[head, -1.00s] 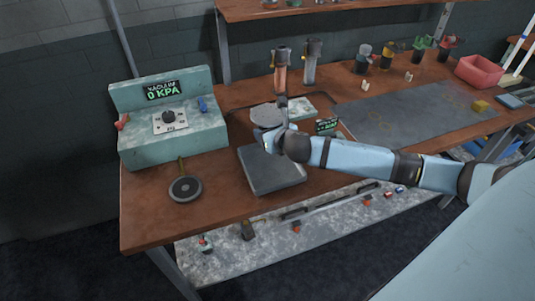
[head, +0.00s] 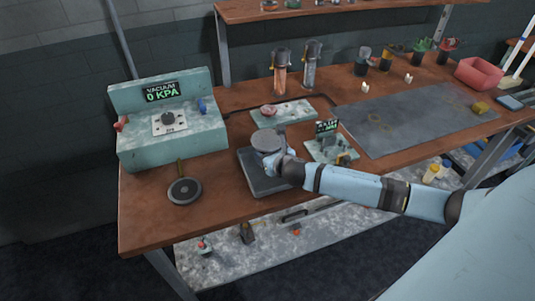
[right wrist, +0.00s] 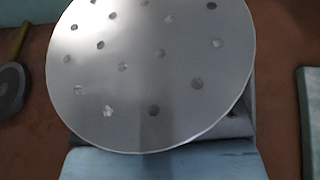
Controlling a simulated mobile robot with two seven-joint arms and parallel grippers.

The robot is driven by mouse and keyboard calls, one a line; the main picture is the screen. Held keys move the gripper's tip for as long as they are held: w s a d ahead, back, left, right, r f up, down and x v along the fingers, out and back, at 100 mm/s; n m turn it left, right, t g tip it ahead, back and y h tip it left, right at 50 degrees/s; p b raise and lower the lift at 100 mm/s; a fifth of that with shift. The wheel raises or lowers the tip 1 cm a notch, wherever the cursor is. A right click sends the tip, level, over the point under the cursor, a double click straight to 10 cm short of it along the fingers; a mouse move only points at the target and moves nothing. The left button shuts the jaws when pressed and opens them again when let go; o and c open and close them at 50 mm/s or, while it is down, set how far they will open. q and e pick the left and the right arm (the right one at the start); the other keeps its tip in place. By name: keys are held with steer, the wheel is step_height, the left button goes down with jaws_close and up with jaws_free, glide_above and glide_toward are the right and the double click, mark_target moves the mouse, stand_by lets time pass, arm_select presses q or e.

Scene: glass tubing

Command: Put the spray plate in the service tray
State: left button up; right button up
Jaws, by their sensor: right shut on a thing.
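The spray plate (right wrist: 150,85) is a grey round disc with several small holes, and it fills most of the right wrist view. In the head view the spray plate (head: 266,140) is over the back part of a dark square tray (head: 262,183), which I take to be the service tray. My right gripper (head: 273,160) is shut on the plate's near side. I cannot tell whether the plate touches the tray or is held just above it. The fingertips are largely hidden by the plate and wrist. My left gripper is not in view.
A vacuum console (head: 172,130) stands at the left, with a round black tool (head: 184,190) in front. A pale block with a pink piece (head: 290,112) lies behind the tray, and a small display stand (head: 328,145) is right of it. A grey mat (head: 400,120) lies farther right.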

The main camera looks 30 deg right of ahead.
steer(key=o, duration=1.1)
steer(key=shift+r, duration=0.15)
steer(key=v, duration=1.2)
steer(key=shift+a, duration=0.1)
